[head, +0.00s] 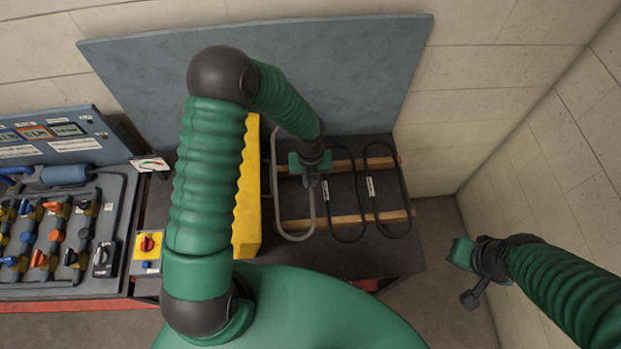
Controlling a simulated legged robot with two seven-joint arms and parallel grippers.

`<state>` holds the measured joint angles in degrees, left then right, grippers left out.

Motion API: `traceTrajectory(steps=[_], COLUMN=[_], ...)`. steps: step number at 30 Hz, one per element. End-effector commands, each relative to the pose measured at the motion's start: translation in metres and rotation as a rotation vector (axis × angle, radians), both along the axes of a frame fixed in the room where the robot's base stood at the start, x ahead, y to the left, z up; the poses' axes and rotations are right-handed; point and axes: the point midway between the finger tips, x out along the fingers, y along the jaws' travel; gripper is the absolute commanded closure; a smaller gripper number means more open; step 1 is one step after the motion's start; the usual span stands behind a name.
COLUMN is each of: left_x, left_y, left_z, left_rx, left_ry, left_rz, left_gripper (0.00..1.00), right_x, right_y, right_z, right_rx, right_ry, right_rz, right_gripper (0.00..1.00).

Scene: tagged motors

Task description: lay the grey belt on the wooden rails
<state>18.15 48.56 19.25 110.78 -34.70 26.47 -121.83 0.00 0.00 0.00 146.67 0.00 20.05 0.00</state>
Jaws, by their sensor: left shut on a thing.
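The grey belt (312,213) is a long loop at the left end of the two wooden rails in the head view. Its lower end reaches past the front rail (397,216), and its far part lies near the back rail (380,163). I cannot tell whether it rests on the rails or hangs just above them. My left gripper (313,180) is shut on the right side of the grey belt and hides part of it. My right gripper (470,297) is off the table's right side, away from the belt; its finger gap is not clear.
Two black belts with white tags, one in the middle (360,215) and one at the right (406,205), lie across the rails. A yellow block (247,190) stands left of the grey belt. A grey-blue panel (370,80) rises behind. A motor bench (60,290) stands left.

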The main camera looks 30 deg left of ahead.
Motion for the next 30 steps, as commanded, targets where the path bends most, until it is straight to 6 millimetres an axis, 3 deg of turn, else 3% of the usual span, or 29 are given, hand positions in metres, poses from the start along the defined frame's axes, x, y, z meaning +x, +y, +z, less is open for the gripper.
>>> traceTrajectory(steps=[20, 30], left_x=[0.000, 0.000], left_y=[0.000, 0.000], left_z=[-0.066, -0.087], left_rx=[0.001, -0.001], left_ry=[0.001, 0.001], left_rz=[0.000, 0.000], left_gripper=[1.00, 1.00], right_x=[0.000, 0.000], right_y=[0.000, 0.000], right_z=[-0.070, -0.080], right_rx=[0.000, 0.000], right_ry=[0.000, 0.000], right_rz=[0.000, 0.000], right_gripper=[0.77, 0.77])
